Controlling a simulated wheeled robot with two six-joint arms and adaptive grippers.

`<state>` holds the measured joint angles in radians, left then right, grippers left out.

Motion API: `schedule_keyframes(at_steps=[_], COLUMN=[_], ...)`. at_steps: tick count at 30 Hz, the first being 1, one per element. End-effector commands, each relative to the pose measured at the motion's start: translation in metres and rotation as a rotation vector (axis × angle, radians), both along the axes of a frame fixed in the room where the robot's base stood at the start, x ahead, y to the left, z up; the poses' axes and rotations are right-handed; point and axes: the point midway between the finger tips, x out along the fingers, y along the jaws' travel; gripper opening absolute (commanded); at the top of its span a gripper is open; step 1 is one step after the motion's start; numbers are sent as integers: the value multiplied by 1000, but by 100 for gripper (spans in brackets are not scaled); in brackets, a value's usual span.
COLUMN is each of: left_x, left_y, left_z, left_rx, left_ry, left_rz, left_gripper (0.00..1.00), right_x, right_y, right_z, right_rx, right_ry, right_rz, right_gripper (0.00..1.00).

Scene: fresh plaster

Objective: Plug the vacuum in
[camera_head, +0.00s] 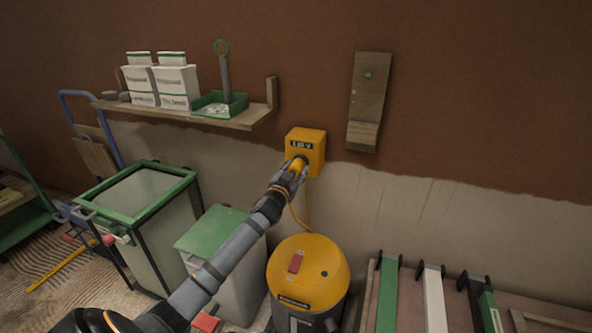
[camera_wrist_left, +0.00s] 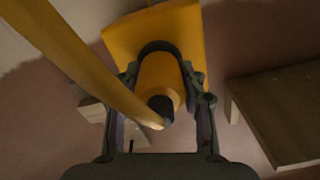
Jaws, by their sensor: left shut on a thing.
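The yellow vacuum (camera_head: 308,262) with a dark base stands on the floor below the socket box. A yellow box marked 110 V (camera_head: 306,143) is on the wall and also fills the top of the left wrist view (camera_wrist_left: 130,35). My left gripper (camera_head: 296,170) is shut on the yellow plug (camera_wrist_left: 160,78), in front of the box's lower face. The plug lines up with a dark round opening, and its tip seems to be at or in it; the depth is hidden. The yellow cable (camera_wrist_left: 80,65) runs from the plug towards the vacuum. My right gripper is not in view.
A wooden shelf (camera_head: 245,117) with white boxes and a green tray (camera_head: 221,104) is left of the box. A wooden bracket (camera_head: 367,105) hangs to its right. Green-topped bins (camera_head: 216,232) stand below left, and boards (camera_head: 433,295) lean at lower right.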

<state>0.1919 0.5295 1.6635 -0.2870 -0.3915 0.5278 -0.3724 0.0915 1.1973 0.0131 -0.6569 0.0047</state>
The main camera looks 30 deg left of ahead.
Motion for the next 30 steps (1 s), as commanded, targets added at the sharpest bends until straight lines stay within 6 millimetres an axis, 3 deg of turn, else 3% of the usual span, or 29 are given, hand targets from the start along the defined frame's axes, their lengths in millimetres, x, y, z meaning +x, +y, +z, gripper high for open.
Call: schedule_keyframes(at_steps=[2, 3, 7, 19, 30], left_x=[0, 0, 0, -9, -90], left_y=[0, 0, 0, -2, -23], left_z=[1, 1, 1, 0, 0], left_rx=[0, 0, 1, 5, 10], left_ry=[-2, -2, -2, 1, 3], left_rz=[-1, -1, -1, 0, -6], left_gripper=[0, 47, 64, 65, 65], right_x=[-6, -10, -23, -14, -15], right_y=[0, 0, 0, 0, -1], right_z=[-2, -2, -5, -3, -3], right_rx=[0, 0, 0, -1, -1], right_ry=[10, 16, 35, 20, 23], right_rz=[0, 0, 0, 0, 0], right_gripper=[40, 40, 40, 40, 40])
